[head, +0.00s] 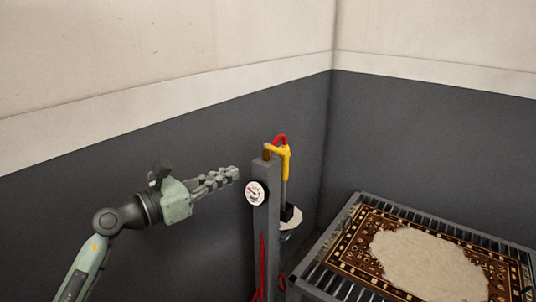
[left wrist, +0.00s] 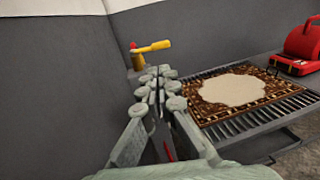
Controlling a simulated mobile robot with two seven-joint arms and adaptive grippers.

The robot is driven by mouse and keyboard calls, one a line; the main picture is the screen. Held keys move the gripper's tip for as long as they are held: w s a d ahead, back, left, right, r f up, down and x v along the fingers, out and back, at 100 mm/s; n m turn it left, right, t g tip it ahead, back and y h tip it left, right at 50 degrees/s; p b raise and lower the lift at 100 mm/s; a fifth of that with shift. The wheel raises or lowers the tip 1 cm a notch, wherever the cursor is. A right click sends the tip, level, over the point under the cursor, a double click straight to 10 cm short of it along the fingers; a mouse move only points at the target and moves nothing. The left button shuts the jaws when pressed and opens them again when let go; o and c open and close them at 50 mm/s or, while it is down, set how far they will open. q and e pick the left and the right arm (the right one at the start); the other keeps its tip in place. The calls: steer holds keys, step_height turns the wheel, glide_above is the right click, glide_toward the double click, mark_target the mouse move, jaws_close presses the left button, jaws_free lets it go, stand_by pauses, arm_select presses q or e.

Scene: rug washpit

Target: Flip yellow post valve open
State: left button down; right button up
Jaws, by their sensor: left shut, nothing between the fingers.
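A grey post (head: 265,215) stands by the wall in the head view, with a round white gauge (head: 255,193) on its front. In the left wrist view the yellow handle (left wrist: 154,47) points right, beyond my fingertips. My left gripper (head: 235,173) is shut and empty, left of the post top and apart from the handle. It also shows in the left wrist view (left wrist: 157,72). My right gripper is in neither view.
A slatted rack (head: 318,274) at the right holds a patterned rug (head: 357,235) with a pale patch. A whitish container (head: 291,222) hangs behind the post. A red machine (left wrist: 302,45) stands beyond the rack in the left wrist view. Dark walls close off the corner.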

mark_target(281, 155)
arm_select(q)
steer(key=p+x, duration=0.1)
steer(key=x, duration=1)
steer(key=shift+w+d+r, duration=0.1)
steer(key=shift+w, duration=0.05)
steer(key=shift+w+d, duration=0.35)
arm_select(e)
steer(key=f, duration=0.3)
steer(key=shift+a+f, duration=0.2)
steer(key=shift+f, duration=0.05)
arm_select(q)
steer(key=shift+d, duration=0.15)
steer(key=shift+w+d+p, duration=0.1)
steer(key=shift+d+p, duration=0.2)
steer(key=shift+p, duration=0.15)
steer(key=shift+w+d, duration=0.1)
steer(key=shift+d, duration=0.3)
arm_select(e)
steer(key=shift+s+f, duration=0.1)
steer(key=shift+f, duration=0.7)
